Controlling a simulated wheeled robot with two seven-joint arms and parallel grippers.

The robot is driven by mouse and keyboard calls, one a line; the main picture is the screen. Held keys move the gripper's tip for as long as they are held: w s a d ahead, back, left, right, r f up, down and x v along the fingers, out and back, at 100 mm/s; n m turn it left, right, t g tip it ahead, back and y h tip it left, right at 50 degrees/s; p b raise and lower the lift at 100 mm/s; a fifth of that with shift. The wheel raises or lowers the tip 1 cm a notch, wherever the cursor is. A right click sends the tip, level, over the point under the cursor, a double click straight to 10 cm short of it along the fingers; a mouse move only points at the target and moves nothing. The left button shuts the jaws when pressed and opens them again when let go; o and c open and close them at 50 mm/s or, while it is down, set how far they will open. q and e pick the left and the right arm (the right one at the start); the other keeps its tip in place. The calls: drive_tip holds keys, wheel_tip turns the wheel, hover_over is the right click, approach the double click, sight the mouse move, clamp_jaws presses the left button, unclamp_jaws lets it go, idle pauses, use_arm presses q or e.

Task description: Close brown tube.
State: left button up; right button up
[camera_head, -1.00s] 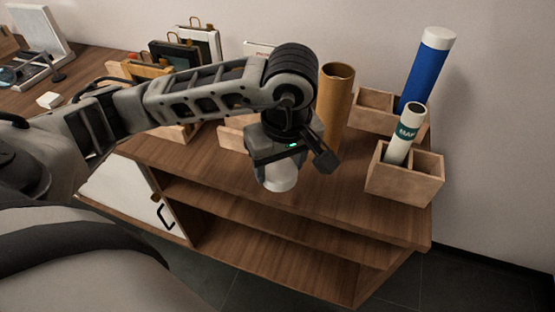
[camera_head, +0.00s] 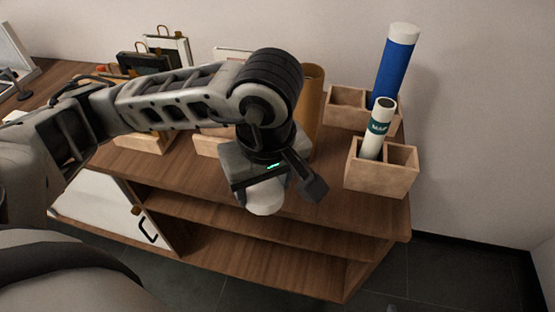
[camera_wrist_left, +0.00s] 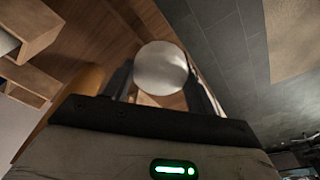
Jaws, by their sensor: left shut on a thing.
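The brown tube (camera_head: 314,95) stands upright on the wooden table, behind my left arm, which hides its left side and part of its lower end. My left gripper (camera_head: 270,190) is in front of the tube and lower in the picture, over the table's front part. It is shut on a white round cap (camera_head: 265,198), apart from the tube. In the left wrist view the cap (camera_wrist_left: 162,68) sits between the two fingers. A brown shape (camera_wrist_left: 84,82) at the left there may be the tube. My right gripper is not in view.
To the right stand a wooden box (camera_head: 380,185) holding a white tube (camera_head: 379,125) with a green label, and another box (camera_head: 345,110) beside a blue tube (camera_head: 394,70) with a white top. Picture frames (camera_head: 170,50) stand at the back left. Open shelves are below the tabletop.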

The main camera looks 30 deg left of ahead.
use_arm(q)
drive_tip(key=w+a+m+h, duration=0.1)
drive_tip(key=w+m, duration=0.6)
drive_tip(key=m, duration=0.3)
drive_tip(key=shift+w+a+f+m+t, duration=0.2)
drive_tip(key=shift+a+f+m+t, duration=0.1)
drive_tip(key=shift+a+f+t, duration=0.1)
